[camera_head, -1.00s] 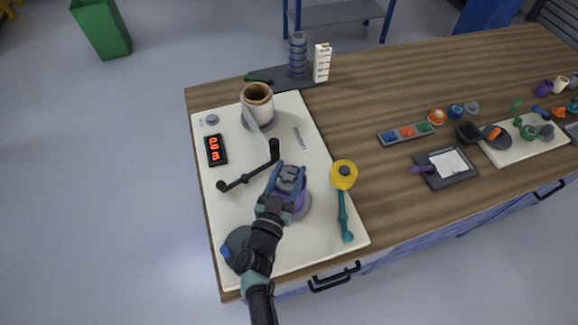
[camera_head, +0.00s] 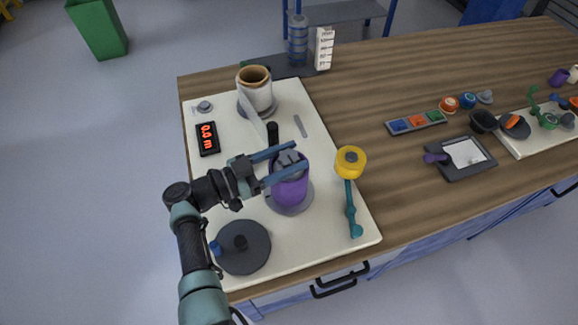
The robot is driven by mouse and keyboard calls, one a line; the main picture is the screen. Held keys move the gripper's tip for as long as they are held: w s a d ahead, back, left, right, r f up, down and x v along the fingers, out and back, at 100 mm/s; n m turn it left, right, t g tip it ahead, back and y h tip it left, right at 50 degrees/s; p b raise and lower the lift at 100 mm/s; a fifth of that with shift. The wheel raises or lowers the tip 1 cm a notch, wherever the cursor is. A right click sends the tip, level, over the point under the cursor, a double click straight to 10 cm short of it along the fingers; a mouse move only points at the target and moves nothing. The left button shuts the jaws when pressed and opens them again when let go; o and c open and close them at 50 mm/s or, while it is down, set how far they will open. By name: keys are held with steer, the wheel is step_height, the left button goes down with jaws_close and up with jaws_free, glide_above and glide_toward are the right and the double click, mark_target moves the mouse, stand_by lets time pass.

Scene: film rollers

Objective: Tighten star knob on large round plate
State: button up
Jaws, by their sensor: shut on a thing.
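A grey star knob (camera_head: 289,160) sits on top of an upright purple roll (camera_head: 290,189). The roll stands on a large round grey plate (camera_head: 291,210) on the cream board. My gripper (camera_head: 301,156) reaches in from the left, its two blue fingers closed on opposite sides of the knob. The fingers hide part of the knob's edge. A darker round disc (camera_head: 255,255) with a small dark knob and a blue piece lies at the board's front left, below my forearm.
A yellow roller (camera_head: 351,161) with a teal handle (camera_head: 351,215) is right of the purple roll. A brown-rimmed white roll (camera_head: 255,92) stands behind. A red-digit display (camera_head: 207,138) is at left. The wooden table (camera_head: 345,105) is mostly bare at back right.

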steer(key=shift+a+m+g+h+b, duration=0.1)
steer(key=shift+m+g+h+b, duration=0.2)
steer(key=shift+m+g+b, duration=0.35)
steer(key=shift+r+g, duration=0.1)
steer(key=shift+g, duration=0.15)
steer(key=o, duration=1.4)
steer(key=shift+c, duration=0.2)
steer(key=b+v, duration=0.4)
steer(key=v, duration=0.9)
